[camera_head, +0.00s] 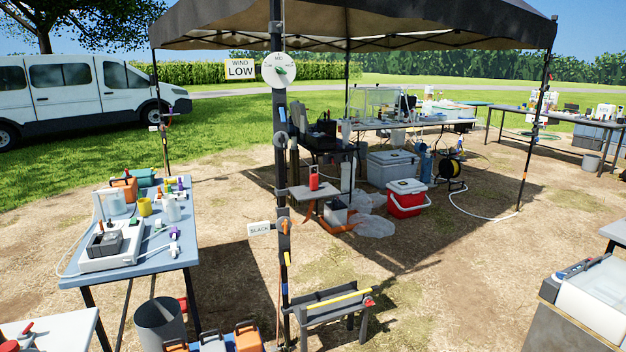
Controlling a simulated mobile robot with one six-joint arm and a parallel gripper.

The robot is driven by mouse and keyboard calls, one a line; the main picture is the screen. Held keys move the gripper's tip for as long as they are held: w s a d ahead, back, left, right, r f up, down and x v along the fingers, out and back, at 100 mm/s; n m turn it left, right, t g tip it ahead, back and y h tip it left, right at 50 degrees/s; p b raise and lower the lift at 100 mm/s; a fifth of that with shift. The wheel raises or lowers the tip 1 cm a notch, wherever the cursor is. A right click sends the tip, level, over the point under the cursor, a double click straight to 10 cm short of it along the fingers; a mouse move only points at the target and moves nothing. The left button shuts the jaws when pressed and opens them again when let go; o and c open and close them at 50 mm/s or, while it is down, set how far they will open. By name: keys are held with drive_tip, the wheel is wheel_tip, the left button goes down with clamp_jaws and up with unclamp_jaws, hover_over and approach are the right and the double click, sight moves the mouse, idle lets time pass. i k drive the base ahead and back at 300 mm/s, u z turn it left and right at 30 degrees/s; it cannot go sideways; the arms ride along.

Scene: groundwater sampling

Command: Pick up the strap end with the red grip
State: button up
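A low dark stand (335,308) is at the bottom centre, just right of the tent's front post (280,180). A yellow strap-like strip (338,299) lies across its top. A small red piece (369,301) sits at the strip's right end and looks like the red grip; it is too small to be certain. A sign reading "SLACK" (259,229) is on the post, with orange and yellow strap pieces (287,258) below it. My gripper is not in view, and nothing is seen holding the red piece.
A blue-topped table (185,250) with sampling gear stands at left, with a grey bin (160,324) in front. Orange-handled cases (247,337) are left of the post's foot. A grey cabinet (560,325) is at lower right. Bare ground between stand and cabinet is clear.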

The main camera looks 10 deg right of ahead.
sight(314, 177)
drive_tip(key=u, duration=0.85)
drive_tip(key=k, duration=0.15)
drive_tip(key=z, duration=2.75)
drive_tip(key=i, duration=1.2)
drive_tip(key=z, duration=0.05)
